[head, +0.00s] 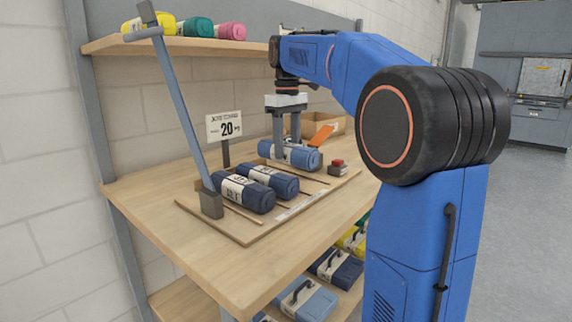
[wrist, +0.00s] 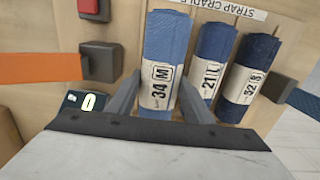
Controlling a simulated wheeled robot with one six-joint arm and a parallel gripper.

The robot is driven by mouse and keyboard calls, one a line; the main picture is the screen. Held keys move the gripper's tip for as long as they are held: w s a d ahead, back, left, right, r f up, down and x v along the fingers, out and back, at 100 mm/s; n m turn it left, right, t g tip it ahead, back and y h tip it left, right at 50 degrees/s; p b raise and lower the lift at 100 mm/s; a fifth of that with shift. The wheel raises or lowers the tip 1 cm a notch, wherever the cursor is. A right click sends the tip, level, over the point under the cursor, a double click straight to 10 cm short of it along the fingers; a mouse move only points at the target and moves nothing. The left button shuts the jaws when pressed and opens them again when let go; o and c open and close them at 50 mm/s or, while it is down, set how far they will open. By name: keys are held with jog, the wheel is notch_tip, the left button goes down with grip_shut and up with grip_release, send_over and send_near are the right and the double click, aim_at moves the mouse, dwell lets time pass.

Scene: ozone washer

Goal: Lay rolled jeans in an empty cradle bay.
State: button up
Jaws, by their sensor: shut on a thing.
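My gripper (head: 286,138) points down and is shut on a light-blue jeans roll (head: 296,156) with a paper band; in the wrist view this roll (wrist: 166,35) reads 34 M, between the two fingers. The held roll is at the far end of the wooden strap cradle (head: 236,238). I cannot tell whether it touches the cradle floor.
A sign (head: 224,126) reads 20. A red button box (head: 338,167) and an orange piece (head: 322,135) are near the held roll.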

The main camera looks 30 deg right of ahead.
aim_at(287, 161)
jog(key=shift+f, duration=2.45)
jog(key=o, duration=1.3)
jog(key=shift+f, duration=0.15)
notch_tip(287, 161, up, 12)
jog(key=shift+r, duration=0.15)
jog(key=shift+s, duration=0.15)
